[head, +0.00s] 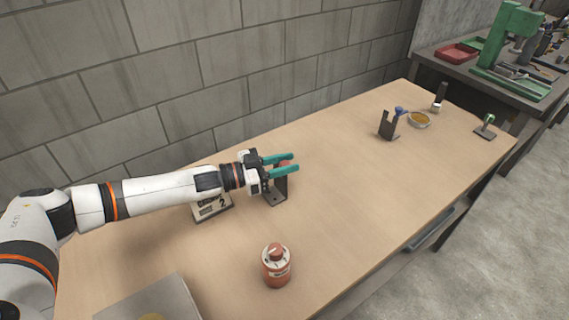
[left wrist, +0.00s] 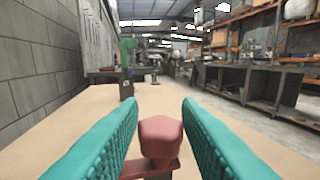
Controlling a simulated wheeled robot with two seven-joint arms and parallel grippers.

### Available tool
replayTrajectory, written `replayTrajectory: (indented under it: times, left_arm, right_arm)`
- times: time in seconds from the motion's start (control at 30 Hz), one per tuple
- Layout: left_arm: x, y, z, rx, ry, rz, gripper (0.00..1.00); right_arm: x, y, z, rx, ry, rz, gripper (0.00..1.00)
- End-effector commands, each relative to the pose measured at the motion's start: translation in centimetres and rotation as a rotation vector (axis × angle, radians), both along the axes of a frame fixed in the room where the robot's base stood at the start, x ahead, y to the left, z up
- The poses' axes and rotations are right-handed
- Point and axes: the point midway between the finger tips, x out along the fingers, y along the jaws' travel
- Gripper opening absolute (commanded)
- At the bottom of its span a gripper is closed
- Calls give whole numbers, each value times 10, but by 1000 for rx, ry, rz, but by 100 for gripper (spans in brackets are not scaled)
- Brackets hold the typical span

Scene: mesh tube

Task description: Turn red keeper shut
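The red keeper (head: 285,164) is mostly hidden in the head view behind my left gripper, on top of a dark bracket (head: 275,197) on the table. In the left wrist view, the keeper's blocky red knob (left wrist: 161,132) stands between the two teal fingers, with a red bar below it reaching to the left. My left gripper (head: 293,163) is open around the knob, level with it. A gap shows on each side, so the fingers do not appear to touch it. My right gripper is not in view.
A sign with a "2" (head: 212,207) stands under my left wrist. A dark holder (head: 388,125) and bowl (head: 419,120) are far right. The table's middle is clear.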

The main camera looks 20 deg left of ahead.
Motion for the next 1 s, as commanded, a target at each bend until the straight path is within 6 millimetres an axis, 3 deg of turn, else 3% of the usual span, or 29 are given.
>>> replayTrajectory:
  times: [0.47,0.8,1.0]
  left_arm:
    - [-6,9,-1,1,1,3,42]
    - [-47,66,-3,5,2,4,42]
    - [-65,89,-2,2,1,2,42]
  right_arm:
    - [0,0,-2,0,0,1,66]
    - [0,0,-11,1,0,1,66]
    - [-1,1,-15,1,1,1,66]
